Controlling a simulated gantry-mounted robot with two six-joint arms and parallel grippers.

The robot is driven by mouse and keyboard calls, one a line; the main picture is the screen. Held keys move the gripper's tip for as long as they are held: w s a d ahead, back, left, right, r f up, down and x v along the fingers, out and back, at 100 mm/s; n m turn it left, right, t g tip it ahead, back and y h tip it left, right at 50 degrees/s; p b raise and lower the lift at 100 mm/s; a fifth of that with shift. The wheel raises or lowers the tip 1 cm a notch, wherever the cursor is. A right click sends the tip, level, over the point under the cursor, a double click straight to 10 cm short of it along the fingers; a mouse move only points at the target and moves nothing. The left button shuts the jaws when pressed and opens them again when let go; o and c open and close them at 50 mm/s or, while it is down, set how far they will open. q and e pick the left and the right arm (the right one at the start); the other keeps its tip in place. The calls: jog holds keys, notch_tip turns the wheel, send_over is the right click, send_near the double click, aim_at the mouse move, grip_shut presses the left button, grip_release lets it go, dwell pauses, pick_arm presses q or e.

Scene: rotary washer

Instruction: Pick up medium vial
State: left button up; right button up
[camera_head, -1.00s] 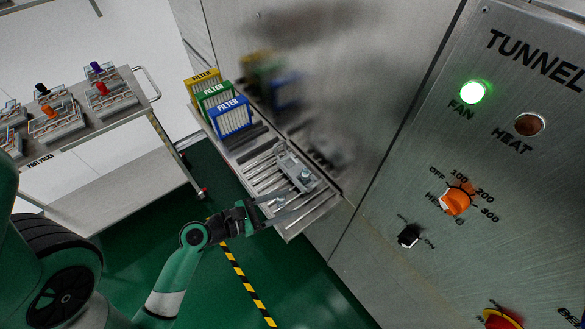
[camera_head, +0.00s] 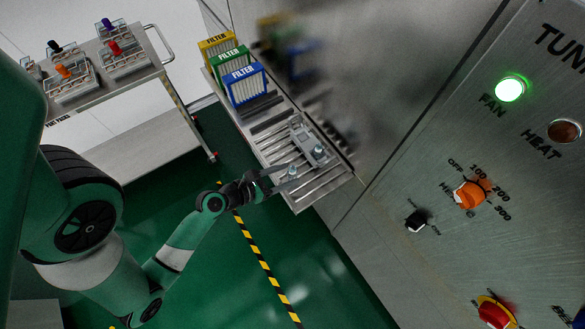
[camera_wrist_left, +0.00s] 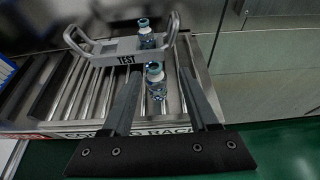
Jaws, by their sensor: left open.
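One vial (camera_head: 292,171) with a bluish, clear body stands on the roller shelf, just in front of the rack. In the left wrist view this vial (camera_wrist_left: 156,82) is between the fingers of my left gripper (camera_wrist_left: 161,74), with gaps at both sides. My left gripper (camera_head: 288,177) is open and reaches over the shelf from the left. A second vial (camera_wrist_left: 147,36) sits in the grey handled rack marked TEST (camera_wrist_left: 124,51); the rack (camera_head: 301,132) also shows in the head view. I cannot tell from the frames which vial is the medium one. My right gripper is not in view.
Yellow, green and blue filters (camera_head: 247,85) stand at the shelf's far end. A steel wall runs behind the shelf, with a control panel with knobs (camera_head: 472,193) at right. A cart (camera_head: 150,68) with several small trays stands at the upper left.

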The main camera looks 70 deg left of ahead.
aim_at(295, 169)
pick_arm(q)
jog(key=x, duration=0.4)
jog(key=b+x, duration=0.1)
jog(key=x, duration=0.1)
jog(key=shift+w+a, duration=0.2)
jog(key=shift+a, duration=0.2)
jog(key=shift+c, duration=0.2)
grip_shut()
